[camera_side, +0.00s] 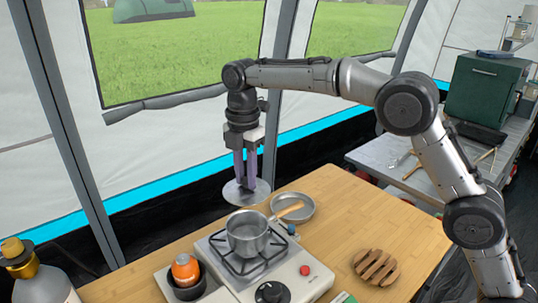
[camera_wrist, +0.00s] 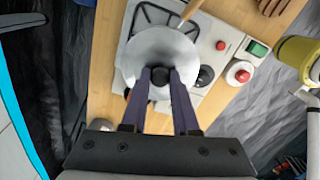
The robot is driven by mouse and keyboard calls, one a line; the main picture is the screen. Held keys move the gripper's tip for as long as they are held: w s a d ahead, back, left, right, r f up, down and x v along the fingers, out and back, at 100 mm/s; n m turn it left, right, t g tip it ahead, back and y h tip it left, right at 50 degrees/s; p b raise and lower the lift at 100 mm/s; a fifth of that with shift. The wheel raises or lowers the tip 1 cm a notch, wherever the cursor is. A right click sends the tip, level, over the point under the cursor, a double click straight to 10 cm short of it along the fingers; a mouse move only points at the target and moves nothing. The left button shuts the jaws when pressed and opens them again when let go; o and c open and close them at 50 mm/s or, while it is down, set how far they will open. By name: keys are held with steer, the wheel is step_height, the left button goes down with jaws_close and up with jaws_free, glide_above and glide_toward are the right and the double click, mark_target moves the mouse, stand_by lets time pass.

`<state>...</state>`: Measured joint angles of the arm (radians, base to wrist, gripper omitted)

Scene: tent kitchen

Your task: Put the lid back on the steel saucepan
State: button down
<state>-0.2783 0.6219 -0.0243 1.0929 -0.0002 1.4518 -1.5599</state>
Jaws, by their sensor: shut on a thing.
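My gripper (camera_side: 245,180) points straight down and is shut on the knob of the round steel lid (camera_side: 240,195). In the wrist view the fingertips (camera_wrist: 160,80) pinch the dark knob, and the lid (camera_wrist: 155,50) lies beneath them, roughly level. The steel saucepan (camera_side: 247,240) stands open on the stove's burner grate, its wooden handle pointing up and right in the side view. The lid is in the air above the saucepan and apart from it. In the wrist view the lid hides the saucepan except for its wooden handle (camera_wrist: 191,9).
A shallow metal pan (camera_side: 302,211) lies behind the saucepan handle. A slatted wooden trivet (camera_side: 376,267) lies right. The wooden table (camera_side: 400,240) has free room there.

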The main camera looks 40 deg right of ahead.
mark_target(245, 191)
steer(key=shift+s+a+f, duration=0.1)
steer(key=shift+a+f, duration=0.2)
steer(key=shift+f, duration=2.95)
steer(key=shift+f, duration=0.25)
steer(key=shift+c, duration=0.6)
jaws_free()
steer(key=shift+r, duration=0.15)
steer(key=shift+r, duration=3.35)
steer(key=shift+c, duration=0.3)
